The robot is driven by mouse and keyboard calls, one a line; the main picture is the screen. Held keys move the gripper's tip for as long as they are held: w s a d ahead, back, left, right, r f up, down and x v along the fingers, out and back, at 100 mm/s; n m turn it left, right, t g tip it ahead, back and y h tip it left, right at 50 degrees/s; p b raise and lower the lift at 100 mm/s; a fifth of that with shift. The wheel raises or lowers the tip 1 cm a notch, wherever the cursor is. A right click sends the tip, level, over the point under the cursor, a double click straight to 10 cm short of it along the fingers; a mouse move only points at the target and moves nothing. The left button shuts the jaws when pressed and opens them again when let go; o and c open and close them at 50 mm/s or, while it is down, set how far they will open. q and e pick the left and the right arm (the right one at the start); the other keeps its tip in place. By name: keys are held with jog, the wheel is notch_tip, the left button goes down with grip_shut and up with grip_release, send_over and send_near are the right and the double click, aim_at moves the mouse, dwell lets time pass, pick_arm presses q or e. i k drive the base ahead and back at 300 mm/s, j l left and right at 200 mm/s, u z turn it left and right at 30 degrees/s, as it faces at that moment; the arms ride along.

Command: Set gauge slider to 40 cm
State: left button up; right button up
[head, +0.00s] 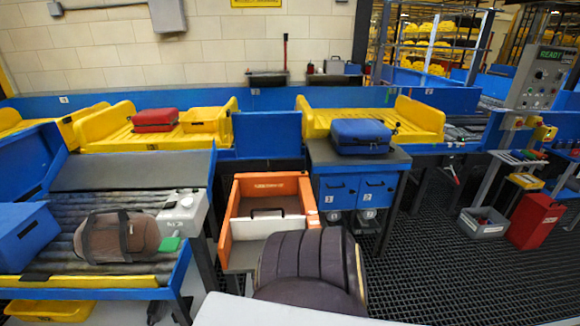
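An orange open-topped frame (292,182) stands at the middle of the head view, between the roller conveyor and the blue cabinet. It looks like the gauge. Inside it is a pale panel with a dark handle (266,212), which may be the slider. I cannot read any centimetre scale, so its setting is not clear. Neither of my grippers is in view.
A brown bag (117,236) lies on the left roller conveyor beside a white box (183,212). A blue case (361,136) sits on the cabinet top (400,156). Yellow trays, one holding a red case (155,120), line the back.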

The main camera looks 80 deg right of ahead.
aim_at(253, 228)
jog(key=z, duration=2.45)
